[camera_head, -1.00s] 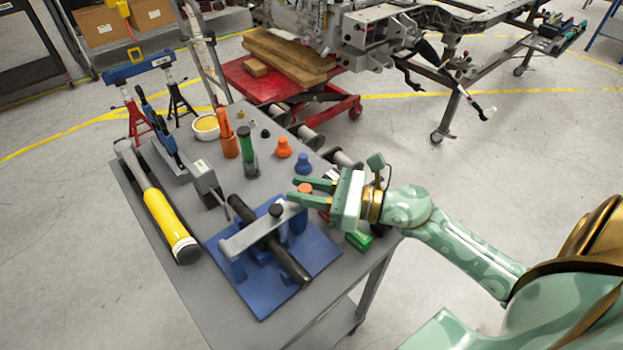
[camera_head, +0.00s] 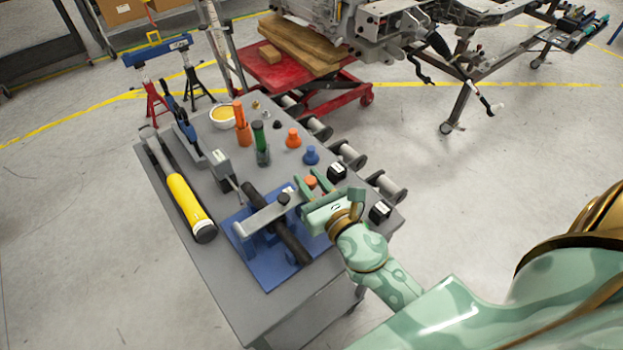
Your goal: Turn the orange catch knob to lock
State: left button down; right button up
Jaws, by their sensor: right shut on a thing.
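The orange catch knob (camera_head: 310,181) shows between the fingers of my right gripper (camera_head: 311,180), near the right end of the fixture's grey bar. My right gripper is shut on it, with its arm coming in from the lower right. The fingers and palm hide most of the knob, so its turn angle cannot be told. The fixture has a blue base plate (camera_head: 262,270), a grey bar (camera_head: 262,218) and a dark tube (camera_head: 291,244) lying across under the bar. My left gripper is out of view.
The grey table (camera_head: 230,314) also holds a yellow-handled tool (camera_head: 186,197), an orange cone-like piece (camera_head: 293,138), a blue one (camera_head: 311,155), a green-topped bottle (camera_head: 261,145) and a white bowl (camera_head: 222,117). Black boxes (camera_head: 380,211) stand near the right edge.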

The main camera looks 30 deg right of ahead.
jog(key=shift+h, duration=0.3)
jog(key=o, duration=1)
jog(key=shift+c, duration=0.2)
jog(key=s+b, duration=0.1)
jog(key=s, duration=0.2)
jog(key=s+b, duration=0.2)
jog(key=s, duration=0.1)
jog(key=s+f+b, duration=0.1)
jog(key=s, duration=0.2)
jog(key=shift+s+a, duration=0.2)
jog(key=shift+s, duration=0.05)
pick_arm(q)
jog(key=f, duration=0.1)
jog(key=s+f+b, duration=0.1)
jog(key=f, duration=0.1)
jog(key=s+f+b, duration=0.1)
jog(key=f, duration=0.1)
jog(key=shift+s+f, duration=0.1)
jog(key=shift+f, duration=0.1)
pick_arm(e)
jog(key=s+r, duration=0.1)
jog(key=s, duration=0.5)
jog(key=shift+s, duration=0.4)
jog(key=shift+a, duration=0.1)
